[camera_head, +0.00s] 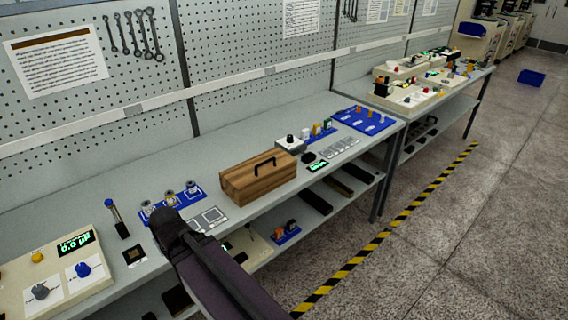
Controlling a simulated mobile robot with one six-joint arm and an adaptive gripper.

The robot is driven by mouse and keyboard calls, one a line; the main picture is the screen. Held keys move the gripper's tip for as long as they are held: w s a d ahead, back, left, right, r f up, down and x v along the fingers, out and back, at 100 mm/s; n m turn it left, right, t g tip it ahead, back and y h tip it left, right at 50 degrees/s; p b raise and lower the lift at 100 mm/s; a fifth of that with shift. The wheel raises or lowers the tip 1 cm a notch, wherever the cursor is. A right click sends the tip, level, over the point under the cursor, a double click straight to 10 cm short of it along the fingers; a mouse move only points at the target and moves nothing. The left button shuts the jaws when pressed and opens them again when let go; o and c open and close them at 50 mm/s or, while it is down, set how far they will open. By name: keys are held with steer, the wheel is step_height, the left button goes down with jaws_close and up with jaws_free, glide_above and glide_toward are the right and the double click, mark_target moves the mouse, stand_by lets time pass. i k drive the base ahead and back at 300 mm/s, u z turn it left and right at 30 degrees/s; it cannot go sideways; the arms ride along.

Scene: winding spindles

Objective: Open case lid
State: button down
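A wooden case (258,180) sits on the grey workbench near the middle of the camera_head view. Its lid looks shut, with a dark handle (266,163) standing up on top. My dark arm reaches up from the bottom of the view, with its visible end (175,228) over the bench, left of the case and apart from it. The fingers of my gripper cannot be made out.
Left of the case are a blue mat (172,197) with several small parts and a control panel (60,275). Right of it are a small box (291,144) and a blue board (364,120). A pegboard wall (240,50) stands behind; the floor in front (450,240) is clear.

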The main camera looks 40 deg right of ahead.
mark_target(243, 181)
steer(key=z, duration=1.05)
steer(key=k, duration=0.95)
steer(key=u, duration=0.05)
steer(key=i, duration=0.8)
